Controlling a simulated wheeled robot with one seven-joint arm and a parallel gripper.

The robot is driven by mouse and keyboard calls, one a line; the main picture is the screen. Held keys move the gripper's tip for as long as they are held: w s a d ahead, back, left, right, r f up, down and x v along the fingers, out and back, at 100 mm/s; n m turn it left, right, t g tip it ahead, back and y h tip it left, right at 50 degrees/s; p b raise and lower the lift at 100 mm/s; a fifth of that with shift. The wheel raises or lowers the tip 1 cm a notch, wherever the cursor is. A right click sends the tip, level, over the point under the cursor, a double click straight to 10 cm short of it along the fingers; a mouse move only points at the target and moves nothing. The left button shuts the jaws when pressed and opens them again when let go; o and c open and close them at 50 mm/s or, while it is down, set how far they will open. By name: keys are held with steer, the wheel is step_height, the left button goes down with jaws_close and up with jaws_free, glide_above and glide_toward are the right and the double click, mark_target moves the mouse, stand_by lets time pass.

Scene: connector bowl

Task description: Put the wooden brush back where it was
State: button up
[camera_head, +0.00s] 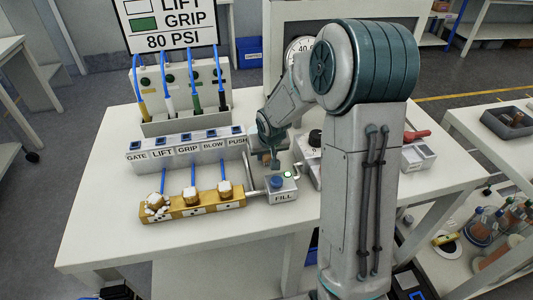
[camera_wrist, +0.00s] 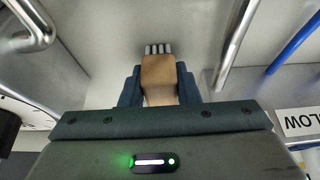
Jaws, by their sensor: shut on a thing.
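The wooden brush (camera_wrist: 158,72) is a tan block with a row of pale grey tips at its far end in the wrist view. My gripper (camera_wrist: 158,88) is shut on it, with one dark blue finger on each side. In the head view my gripper (camera_head: 272,148) is low over the white table, behind the FILL box. The brush is mostly hidden there by the fingers. I cannot tell whether its tips touch the surface.
The FILL box (camera_head: 280,190) with a blue knob stands just in front of my gripper. A labelled switch panel (camera_head: 187,148) and a yellow block (camera_head: 193,205) with several white-topped plugs are to the left. Metal pipes run close by.

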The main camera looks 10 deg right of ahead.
steer(key=shift+f, duration=0.2)
steer(key=o, duration=0.9)
steer(key=shift+r, duration=0.1)
